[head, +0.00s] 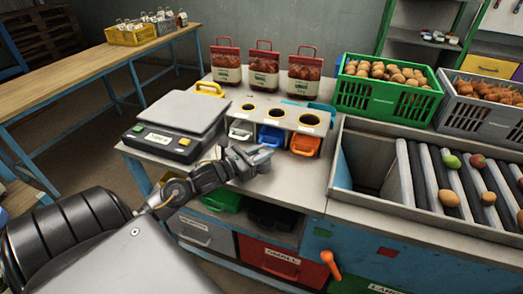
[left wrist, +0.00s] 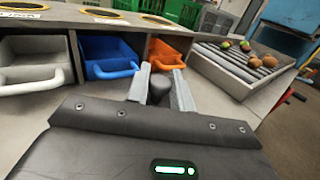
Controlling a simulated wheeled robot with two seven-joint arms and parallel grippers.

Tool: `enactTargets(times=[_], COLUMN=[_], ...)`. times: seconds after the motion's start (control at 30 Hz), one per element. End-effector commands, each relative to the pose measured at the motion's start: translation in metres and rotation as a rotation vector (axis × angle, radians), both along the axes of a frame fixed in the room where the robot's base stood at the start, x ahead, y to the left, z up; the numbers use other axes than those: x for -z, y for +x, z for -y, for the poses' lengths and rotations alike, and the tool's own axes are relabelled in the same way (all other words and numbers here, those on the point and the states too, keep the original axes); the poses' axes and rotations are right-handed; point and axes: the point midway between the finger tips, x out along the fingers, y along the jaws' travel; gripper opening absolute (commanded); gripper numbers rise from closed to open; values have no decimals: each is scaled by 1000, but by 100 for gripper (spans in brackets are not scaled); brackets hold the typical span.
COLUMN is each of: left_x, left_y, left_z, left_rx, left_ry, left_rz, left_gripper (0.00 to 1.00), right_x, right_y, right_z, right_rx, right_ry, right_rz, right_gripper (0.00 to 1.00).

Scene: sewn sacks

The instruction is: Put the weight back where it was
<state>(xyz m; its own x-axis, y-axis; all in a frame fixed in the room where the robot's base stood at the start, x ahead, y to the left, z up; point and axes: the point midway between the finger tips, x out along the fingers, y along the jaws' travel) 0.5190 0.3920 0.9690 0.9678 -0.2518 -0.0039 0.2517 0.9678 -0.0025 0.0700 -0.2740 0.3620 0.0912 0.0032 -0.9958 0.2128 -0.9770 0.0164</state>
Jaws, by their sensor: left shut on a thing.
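My left gripper (head: 258,157) is over the bench top, just right of the scale and in front of the small bins. In the left wrist view its two grey fingers (left wrist: 161,90) are shut on a dark, rounded weight (left wrist: 158,86). The fingers hide part of the weight, and I cannot make it out in the head view. My right gripper is not in view.
Grey, blue (head: 271,136) and orange (head: 305,144) bins sit under a panel with round holes (head: 278,113). Red sacks (head: 264,70) stand behind. A green crate (head: 388,101) and a roller tray (head: 376,123) with fruit are right. Clear bench top lies right of the gripper.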

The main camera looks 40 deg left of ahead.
Motion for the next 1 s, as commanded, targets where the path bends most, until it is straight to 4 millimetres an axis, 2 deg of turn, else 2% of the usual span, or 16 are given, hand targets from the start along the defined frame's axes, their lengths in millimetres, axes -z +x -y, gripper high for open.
enactTargets(times=[0.37,0.4,0.53,0.9,1.0], left_x=[1,3,2,-2,3], left_y=[0,0,0,-1,-13], left_z=[0,0,0,0,-3], left_rx=[0,1,1,0,0], left_ry=[1,1,1,0,1], left_rz=[8,1,1,1,-2], left_gripper=[0,27,44,45,45], right_x=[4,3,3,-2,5], right_y=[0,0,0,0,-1], right_z=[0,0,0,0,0], right_rx=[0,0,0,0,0], right_ry=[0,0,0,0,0], right_rz=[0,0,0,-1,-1], right_gripper=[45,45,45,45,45])
